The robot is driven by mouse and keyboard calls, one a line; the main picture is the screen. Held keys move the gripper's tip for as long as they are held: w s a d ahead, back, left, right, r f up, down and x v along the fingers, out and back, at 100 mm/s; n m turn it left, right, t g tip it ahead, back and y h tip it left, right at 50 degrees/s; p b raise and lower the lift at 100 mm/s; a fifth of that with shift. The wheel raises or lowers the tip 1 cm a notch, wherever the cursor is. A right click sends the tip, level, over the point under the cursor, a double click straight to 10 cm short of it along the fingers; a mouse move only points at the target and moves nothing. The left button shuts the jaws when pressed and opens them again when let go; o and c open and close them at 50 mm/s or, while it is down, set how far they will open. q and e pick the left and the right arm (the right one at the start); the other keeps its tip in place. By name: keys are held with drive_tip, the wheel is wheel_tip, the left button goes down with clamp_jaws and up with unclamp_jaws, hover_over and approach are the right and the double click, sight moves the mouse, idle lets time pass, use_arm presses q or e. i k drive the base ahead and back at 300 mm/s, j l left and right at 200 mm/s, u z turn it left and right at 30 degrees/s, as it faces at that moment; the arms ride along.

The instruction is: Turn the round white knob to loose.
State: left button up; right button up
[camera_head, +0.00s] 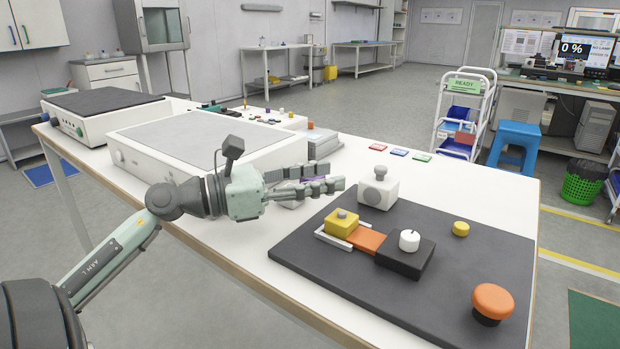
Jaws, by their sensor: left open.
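The round white knob (409,240) stands upright on a black block (405,258) on the dark mat (465,255). An orange piece (366,240) joins the black block to a yellow block (341,223) with a small grey knob on top. White rails lie beside the yellow block. My left gripper (337,187) is open, to the left of and behind the white knob, above the white table and apart from the knob. Nothing shows between its fingers. My right gripper is not in view.
A white block with a grey round face (378,187) stands at the mat's back edge, near my left fingertips. An orange mushroom button (492,302) and a small yellow cylinder (461,229) sit on the mat. White boxes (205,140) fill the table's left side.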

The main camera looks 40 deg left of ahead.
sight(409, 242)
drive_tip(key=k, duration=2)
